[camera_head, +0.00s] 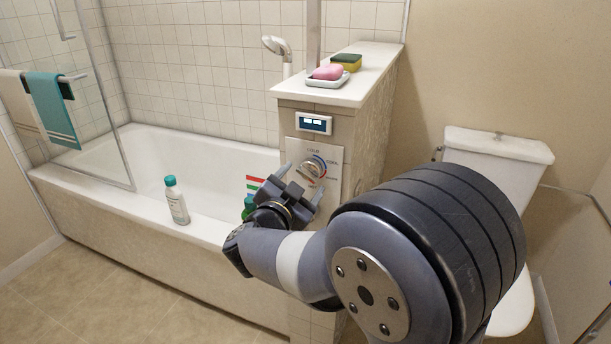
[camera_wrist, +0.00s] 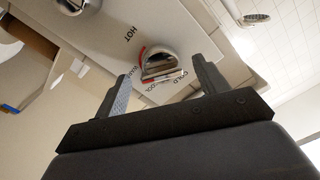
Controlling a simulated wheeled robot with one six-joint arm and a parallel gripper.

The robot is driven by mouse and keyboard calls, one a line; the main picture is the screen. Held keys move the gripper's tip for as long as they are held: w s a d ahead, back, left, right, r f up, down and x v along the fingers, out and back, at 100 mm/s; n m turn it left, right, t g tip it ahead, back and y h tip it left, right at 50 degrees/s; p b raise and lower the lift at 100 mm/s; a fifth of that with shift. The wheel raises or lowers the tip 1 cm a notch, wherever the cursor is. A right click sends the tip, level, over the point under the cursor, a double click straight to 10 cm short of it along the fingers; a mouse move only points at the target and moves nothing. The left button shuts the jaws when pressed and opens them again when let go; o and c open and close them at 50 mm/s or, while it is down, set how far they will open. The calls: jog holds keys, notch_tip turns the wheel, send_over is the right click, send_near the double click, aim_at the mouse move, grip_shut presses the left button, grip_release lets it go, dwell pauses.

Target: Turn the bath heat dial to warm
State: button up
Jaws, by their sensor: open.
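The bath heat dial (camera_head: 311,168) is a round metallic knob on a pale panel (camera_head: 333,176) at the end of the tiled half-wall. In the wrist view the dial (camera_wrist: 160,66) shows a raised grip bar, with a red and blue arc and the words HOT, WARM, COOL and COLD printed around it. I cannot tell for sure which word it points at. My gripper (camera_head: 300,182) is open in front of the panel. In the wrist view its two fingers (camera_wrist: 165,84) stand apart, one on each side of the dial, and hold nothing; contact is not visible.
A small display (camera_head: 314,123) sits above the dial. A soap dish (camera_head: 326,81) with pink soap and a sponge (camera_head: 347,61) rest on the ledge. A toilet (camera_head: 497,146) is at right.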

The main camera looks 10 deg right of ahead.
aim_at(305, 178)
jog(key=v, duration=0.7)
jog(key=shift+s+a+p, duration=0.2)
jog(key=shift+s+p, duration=0.1)
jog(key=shift+p, duration=0.05)
jog(key=b+x, duration=0.1)
jog(key=x, duration=0.9)
jog(key=shift+w+d, duration=0.3)
jog(key=shift+w, duration=0.1)
jog(key=shift+s+n, duration=0.1)
jog(key=shift+n, duration=0.3)
jog(key=shift+v, duration=0.9)
